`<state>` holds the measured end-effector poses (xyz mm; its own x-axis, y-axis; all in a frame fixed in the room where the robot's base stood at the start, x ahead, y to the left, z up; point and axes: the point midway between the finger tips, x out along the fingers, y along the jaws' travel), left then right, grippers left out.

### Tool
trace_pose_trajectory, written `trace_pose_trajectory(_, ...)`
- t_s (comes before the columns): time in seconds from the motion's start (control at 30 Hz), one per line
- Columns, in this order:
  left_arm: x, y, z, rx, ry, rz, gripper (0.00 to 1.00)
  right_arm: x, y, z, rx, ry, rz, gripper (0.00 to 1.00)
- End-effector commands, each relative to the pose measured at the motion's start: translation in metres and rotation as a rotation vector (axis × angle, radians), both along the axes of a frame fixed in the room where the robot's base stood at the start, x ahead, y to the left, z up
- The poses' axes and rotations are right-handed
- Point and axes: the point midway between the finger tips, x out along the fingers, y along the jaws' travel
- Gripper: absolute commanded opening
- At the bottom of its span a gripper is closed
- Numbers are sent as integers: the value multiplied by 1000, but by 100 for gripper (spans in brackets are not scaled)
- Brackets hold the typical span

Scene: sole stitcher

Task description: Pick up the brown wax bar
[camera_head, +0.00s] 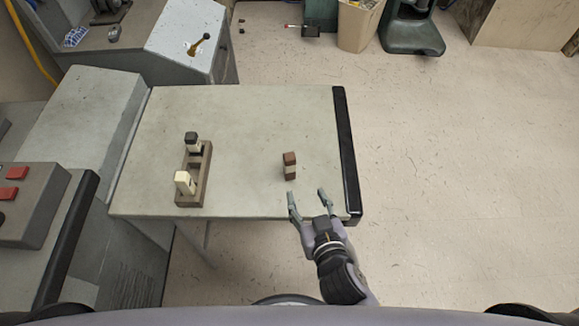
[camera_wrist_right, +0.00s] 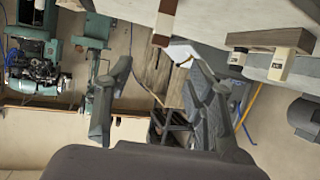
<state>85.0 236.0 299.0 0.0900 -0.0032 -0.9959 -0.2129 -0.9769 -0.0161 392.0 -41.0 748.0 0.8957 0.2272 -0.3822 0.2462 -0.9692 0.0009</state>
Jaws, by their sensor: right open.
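The brown wax bar (camera_head: 290,159) stands on the grey table, right of its middle, with a pale band around it. It also shows at the top of the right wrist view (camera_wrist_right: 167,8), where the picture edge cuts it. My right gripper (camera_head: 307,194) is open and empty at the table's front edge, a little nearer to me than the bar and slightly right of it. Its two fingers (camera_wrist_right: 160,72) are spread apart in the right wrist view and do not touch the bar. My left gripper is not in view.
A brown wooden holder (camera_head: 196,172) with a dark-topped bar (camera_head: 192,139) and a cream bar (camera_head: 185,182) stands left on the table (camera_head: 250,115). A black strip (camera_head: 346,150) edges the table's right side. The tabletop between holder and wax bar is clear.

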Motion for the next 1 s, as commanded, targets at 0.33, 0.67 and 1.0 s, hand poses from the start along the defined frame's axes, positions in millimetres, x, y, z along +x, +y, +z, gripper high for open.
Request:
trace_pose_trajectory(0.33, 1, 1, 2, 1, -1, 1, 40, 58, 14, -22, -2, -5, 1, 50)
trace_pose_trajectory(0.67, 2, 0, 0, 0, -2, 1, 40, 103, 27, -43, 0, -1, 0, 50)
trace_pose_trajectory(1.0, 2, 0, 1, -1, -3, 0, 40, 131, 36, -53, -1, -2, 1, 50)
